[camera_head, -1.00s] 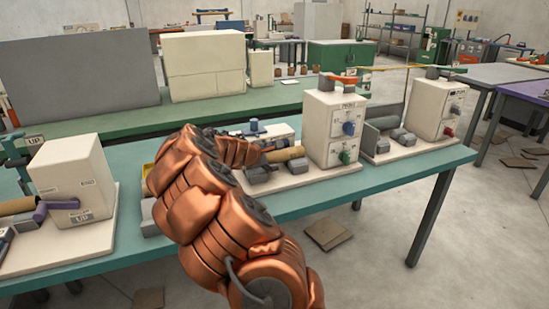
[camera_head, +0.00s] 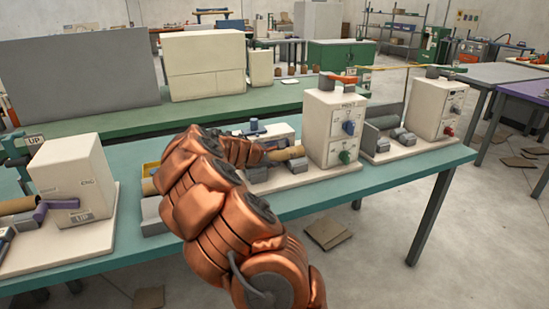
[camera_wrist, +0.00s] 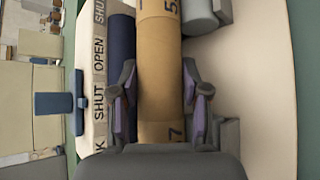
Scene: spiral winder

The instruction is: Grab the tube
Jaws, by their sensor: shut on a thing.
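A brown cardboard tube (camera_head: 286,153) lies on the winder station beside the white control box with a blue and a green knob. In the wrist view the tube (camera_wrist: 160,60) runs up the middle of the picture, with dark printed marks on it. My gripper (camera_wrist: 160,98) straddles it, with one purple-padded finger on each side, shut on the tube. In the head view my copper arm hides the gripper and the tube's left part.
The white control box (camera_head: 335,128) stands close to the tube's right end. A dark blue roller (camera_wrist: 122,50) and a panel marked OPEN and SHUT (camera_wrist: 97,80) lie left of the tube in the wrist view. Another station's box (camera_head: 72,180) stands at left.

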